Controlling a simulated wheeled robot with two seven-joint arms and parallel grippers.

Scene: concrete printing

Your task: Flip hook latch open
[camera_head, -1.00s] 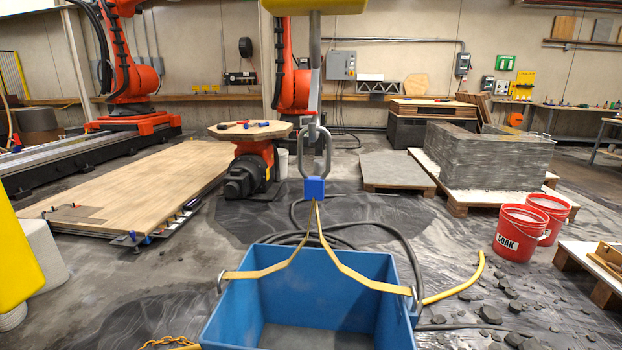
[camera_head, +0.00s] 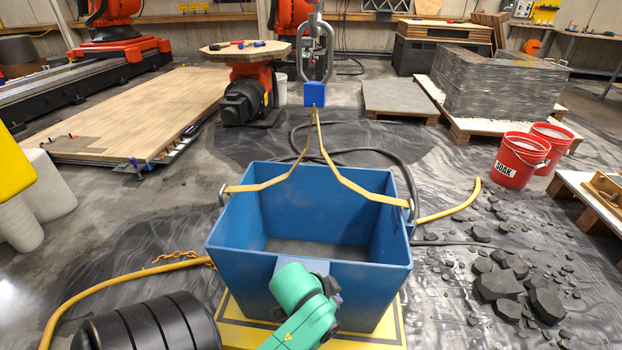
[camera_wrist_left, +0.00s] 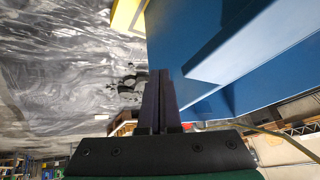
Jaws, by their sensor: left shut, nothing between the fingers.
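A grey metal hook (camera_head: 316,55) hangs at the upper middle of the head view, with a blue block (camera_head: 315,94) at its lower end. Its latch is too small to make out. Yellow straps (camera_head: 335,168) run from the block down to the sides of an open blue bin (camera_head: 308,285). My green left arm reaches up to the bin's near wall. My left gripper (camera_head: 331,286) is small and dark there, well below the hook. In the left wrist view its fingers (camera_wrist_left: 160,78) are together and empty, close beside a blue surface (camera_wrist_left: 205,60). My right gripper is not in view.
A yellow base (camera_head: 240,330) lies under the bin, and a black ribbed cylinder (camera_head: 150,325) is at lower left. Red buckets (camera_head: 517,160) and broken dark chunks (camera_head: 530,300) are to the right. A yellow hose (camera_head: 100,280) crosses the floor at left.

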